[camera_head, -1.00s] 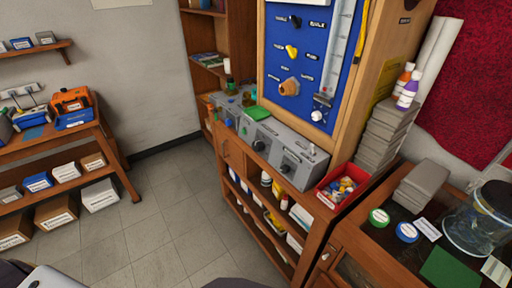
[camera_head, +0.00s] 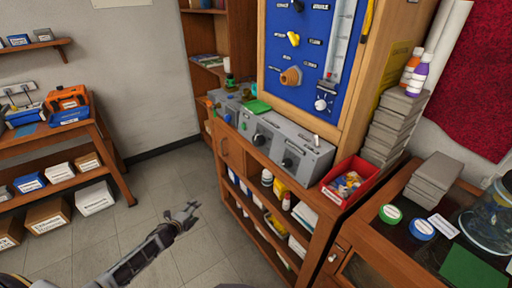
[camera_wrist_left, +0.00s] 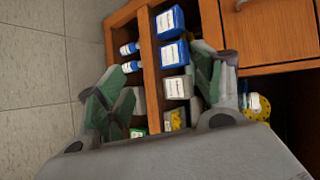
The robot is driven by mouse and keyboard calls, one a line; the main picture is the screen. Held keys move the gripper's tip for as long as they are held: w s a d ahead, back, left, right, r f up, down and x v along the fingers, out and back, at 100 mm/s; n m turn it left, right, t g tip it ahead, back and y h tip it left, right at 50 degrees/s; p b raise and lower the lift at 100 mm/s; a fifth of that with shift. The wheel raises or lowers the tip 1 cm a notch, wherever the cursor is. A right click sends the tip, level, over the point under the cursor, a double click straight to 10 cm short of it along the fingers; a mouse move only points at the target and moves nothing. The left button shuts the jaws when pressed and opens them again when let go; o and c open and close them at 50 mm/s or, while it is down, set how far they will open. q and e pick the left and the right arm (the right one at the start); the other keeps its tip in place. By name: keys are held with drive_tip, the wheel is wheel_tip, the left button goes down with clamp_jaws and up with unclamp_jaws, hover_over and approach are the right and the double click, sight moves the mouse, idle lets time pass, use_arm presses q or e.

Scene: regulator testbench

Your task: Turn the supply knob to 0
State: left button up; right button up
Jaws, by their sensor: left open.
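A blue panel (camera_head: 338,66) stands upright on the wooden bench. It carries a black knob (camera_head: 296,6), a yellow knob (camera_head: 293,39), an orange-brown knob (camera_head: 291,76) and a pale knob (camera_head: 320,104) at the lower right. Their labels are too small to read, so I cannot tell which is the supply knob. Grey instrument boxes (camera_head: 278,127) with dark knobs sit in front of the panel. My left gripper (camera_head: 190,212) is open and empty over the floor, left of the bench and apart from the knobs. Its open fingers also show in the left wrist view (camera_wrist_left: 160,92). My right gripper is not in view.
The bench's open shelves (camera_head: 266,198) hold bottles and boxes. A red bin (camera_head: 351,181) and stacked grey blocks (camera_head: 396,122) stand right of the instruments. A glass jar (camera_head: 488,222) stands at far right. The floor (camera_head: 165,185) left of the bench is clear.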

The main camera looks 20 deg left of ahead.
use_arm(q)
drive_tip(key=w+d+r+m+t+h+b, duration=0.1)
drive_tip(key=w+d+r+m+h, duration=0.2)
drive_tip(key=r, duration=0.4)
drive_tip(key=w+d+r+m+t+h+b, duration=0.1)
drive_tip(key=w+r+m+b, duration=0.15)
drive_tip(key=r+m, duration=0.4)
drive_tip(key=w+d+r+m+t+h+b, duration=0.1)
drive_tip(key=w+d+r+m, duration=0.15)
drive_tip(key=r, duration=0.55)
drive_tip(key=s+d+r+m+g+h+b, duration=0.2)
drive_tip(key=d+r+m+h, duration=0.4)
drive_tip(key=d+r+m, duration=0.5)
wheel_tip(320, 180, up, 4)
drive_tip(key=m+b, duration=0.1)
drive_tip(key=m, duration=0.2)
drive_tip(key=shift+s+f+m, duration=0.15)
drive_tip(key=shift+s+m, duration=0.15)
drive_tip(key=shift+s, duration=0.05)
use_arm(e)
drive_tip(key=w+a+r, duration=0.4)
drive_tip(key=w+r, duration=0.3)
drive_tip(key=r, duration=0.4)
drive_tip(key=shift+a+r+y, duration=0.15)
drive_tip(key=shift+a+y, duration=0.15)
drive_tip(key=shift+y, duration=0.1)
use_arm(q)
drive_tip(key=shift+w+d, duration=0.2)
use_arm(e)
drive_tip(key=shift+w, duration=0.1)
